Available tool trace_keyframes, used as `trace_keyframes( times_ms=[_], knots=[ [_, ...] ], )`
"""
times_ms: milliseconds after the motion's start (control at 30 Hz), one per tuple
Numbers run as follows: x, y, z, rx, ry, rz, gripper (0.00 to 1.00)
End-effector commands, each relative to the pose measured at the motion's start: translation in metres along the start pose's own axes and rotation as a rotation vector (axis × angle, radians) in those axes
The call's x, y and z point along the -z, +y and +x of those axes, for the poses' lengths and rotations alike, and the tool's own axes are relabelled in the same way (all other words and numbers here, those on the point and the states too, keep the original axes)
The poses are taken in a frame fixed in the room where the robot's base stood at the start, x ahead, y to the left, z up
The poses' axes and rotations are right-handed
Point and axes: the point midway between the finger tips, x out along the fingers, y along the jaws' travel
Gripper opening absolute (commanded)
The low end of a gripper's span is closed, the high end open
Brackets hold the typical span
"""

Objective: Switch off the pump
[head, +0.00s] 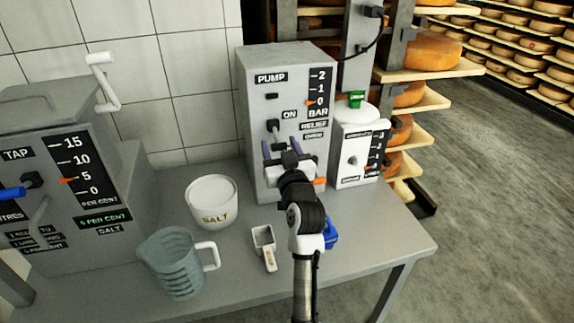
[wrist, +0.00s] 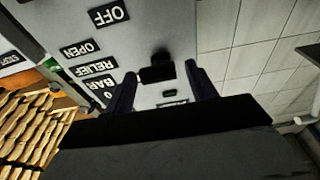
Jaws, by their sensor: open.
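The grey pump box (head: 257,140) stands on the bench against the tiled wall. Its black switch (head: 274,126) is on the front, beside the ON label. In the wrist view, which is upside down, the switch (wrist: 157,69) sits between my two fingers, with the OFF label (wrist: 108,14) farther up. The OFF label is hidden in the head view. My gripper (head: 281,146) is open and empty, just in front of the switch; contact cannot be told. The pump gauge (head: 318,90) has its orange pointer at 0. A small green lamp (head: 271,96) is above the switch.
A white unit (head: 350,160) with a green top stands close to the pump's right. A salt pot (head: 212,203), jug (head: 175,265), scoop (head: 264,243) and blue item (head: 331,234) are on the bench (head: 385,240). The tap machine (head: 60,180) is at left; cheese shelves are behind.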

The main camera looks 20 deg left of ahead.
Motion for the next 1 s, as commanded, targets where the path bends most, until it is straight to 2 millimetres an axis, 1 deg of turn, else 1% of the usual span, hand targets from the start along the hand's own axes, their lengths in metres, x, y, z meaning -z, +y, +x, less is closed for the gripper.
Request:
trace_keyframes(
  times_ms=[167, 300, 400, 500, 600, 700, 1000],
  knots=[
    [-0.004, 0.001, -0.037, -0.003, 0.000, -0.001, 0.56],
    [-0.004, 0.001, -0.070, -0.003, 0.000, -0.001, 0.56],
    [-0.003, 0.001, -0.091, -0.003, 0.000, 0.000, 0.56],
    [-0.003, 0.000, -0.108, -0.002, 0.000, 0.000, 0.56],
    [-0.002, 0.001, -0.119, -0.003, 0.001, -0.001, 0.56],
    [-0.001, 0.000, -0.126, -0.001, 0.001, 0.000, 0.56],
    [0.000, 0.000, -0.128, 0.000, 0.001, 0.000, 0.56]
  ],
)
